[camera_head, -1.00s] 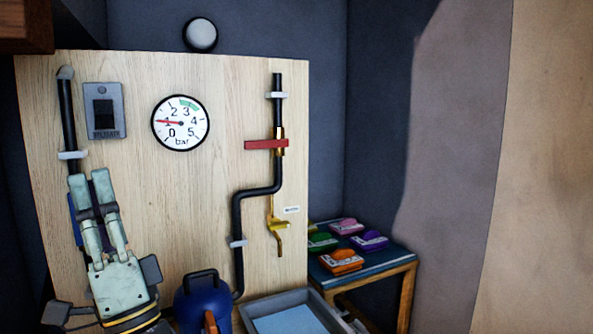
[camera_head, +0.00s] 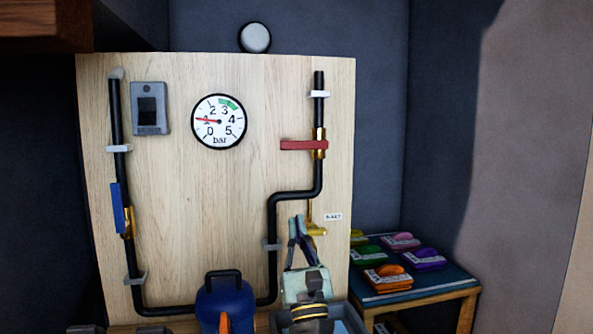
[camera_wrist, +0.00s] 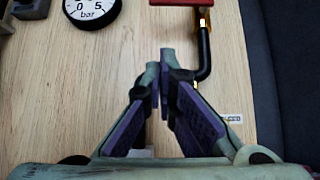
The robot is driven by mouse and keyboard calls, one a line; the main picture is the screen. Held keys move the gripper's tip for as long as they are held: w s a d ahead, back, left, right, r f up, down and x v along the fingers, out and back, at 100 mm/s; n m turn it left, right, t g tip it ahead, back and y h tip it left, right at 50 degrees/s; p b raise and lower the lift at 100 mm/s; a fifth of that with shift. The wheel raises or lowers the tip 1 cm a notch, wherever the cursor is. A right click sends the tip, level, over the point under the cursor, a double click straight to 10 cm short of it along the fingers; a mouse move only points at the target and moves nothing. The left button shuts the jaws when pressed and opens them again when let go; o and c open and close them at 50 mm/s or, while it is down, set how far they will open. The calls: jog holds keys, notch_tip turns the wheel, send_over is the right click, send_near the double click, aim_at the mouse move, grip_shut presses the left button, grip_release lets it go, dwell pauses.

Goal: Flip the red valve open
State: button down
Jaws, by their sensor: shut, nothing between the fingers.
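The red valve handle (camera_head: 303,145) lies horizontal, across the brass fitting (camera_head: 319,143) on the vertical black pipe at the right of the wooden board. In the wrist view the red handle (camera_wrist: 181,2) is cut off at the top edge. My gripper (camera_head: 299,221) is shut and empty, pointing up, below the red handle and apart from it in the picture. In the wrist view my gripper (camera_wrist: 165,60) has its fingertips close together in front of the board. My gripper partly hides the brass tap (camera_head: 316,232).
A pressure gauge (camera_head: 219,121) reads about 1 bar. A blue handle (camera_head: 117,208) stands vertical on the left pipe. A blue canister (camera_head: 225,303) stands below the board. A side table (camera_head: 430,288) with coloured packs is at right. The board's middle is clear.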

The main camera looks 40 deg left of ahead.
aim_at(304, 144)
jog(key=s+d+r+p+x, duration=0.1)
jog(key=p+x, duration=0.3)
jog(key=x, duration=0.9)
jog(key=shift+s+d+r, duration=0.15)
jog(key=shift+d+r, duration=0.15)
jog(key=shift+r, duration=0.2)
jog(key=shift+r+m+t+h, duration=0.1)
jog(key=shift+m+t+h, duration=0.2)
